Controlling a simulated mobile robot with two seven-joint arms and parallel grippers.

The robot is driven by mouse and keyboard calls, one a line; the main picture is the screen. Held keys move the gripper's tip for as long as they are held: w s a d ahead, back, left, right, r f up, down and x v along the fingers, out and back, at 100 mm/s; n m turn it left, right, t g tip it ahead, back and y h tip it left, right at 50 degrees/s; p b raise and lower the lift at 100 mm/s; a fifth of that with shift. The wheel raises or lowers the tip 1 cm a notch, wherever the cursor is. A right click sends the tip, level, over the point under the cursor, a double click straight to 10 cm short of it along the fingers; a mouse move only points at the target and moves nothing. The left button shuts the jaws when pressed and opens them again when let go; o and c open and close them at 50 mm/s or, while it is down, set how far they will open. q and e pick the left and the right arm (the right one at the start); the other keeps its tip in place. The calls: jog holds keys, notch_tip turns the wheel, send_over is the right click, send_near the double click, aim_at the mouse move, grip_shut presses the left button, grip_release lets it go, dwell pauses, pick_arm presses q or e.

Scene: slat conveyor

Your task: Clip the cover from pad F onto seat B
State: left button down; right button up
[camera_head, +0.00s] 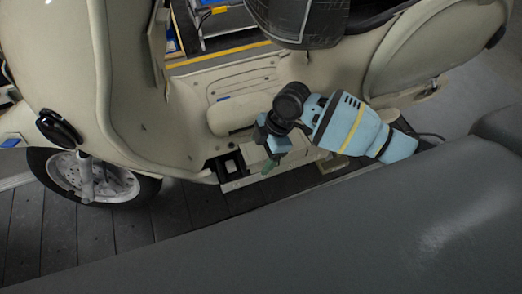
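A cream scooter (130,100) fills the upper part of the head view. A black oval part (60,128) sits on its front left, with a small blue patch (10,141) beside it. No pad or seat letters are legible, and I cannot pick out the cover with certainty. My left gripper is out of view.
The scooter's front wheel (95,180) stands on the dark slat conveyor (65,235). A pale tray-like ledge with dark slots (230,168) lies under the floorboard near my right gripper. A dark seat overhangs at the top. Bare slats show at lower left.

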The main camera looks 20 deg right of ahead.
aim_at(262, 148)
jog(key=shift+w+r, duration=0.1)
jog(key=shift+w, duration=0.25)
jog(key=shift+d+r, duration=0.1)
jog(key=shift+r, duration=0.1)
jog(key=v, duration=0.6)
jog(key=shift+p, duration=0.3)
jog(key=shift+s+d+r, duration=0.25)
jog(key=shift+d+r, duration=0.05)
jog(key=shift+r, duration=0.25)
jog(key=shift+f, duration=0.1)
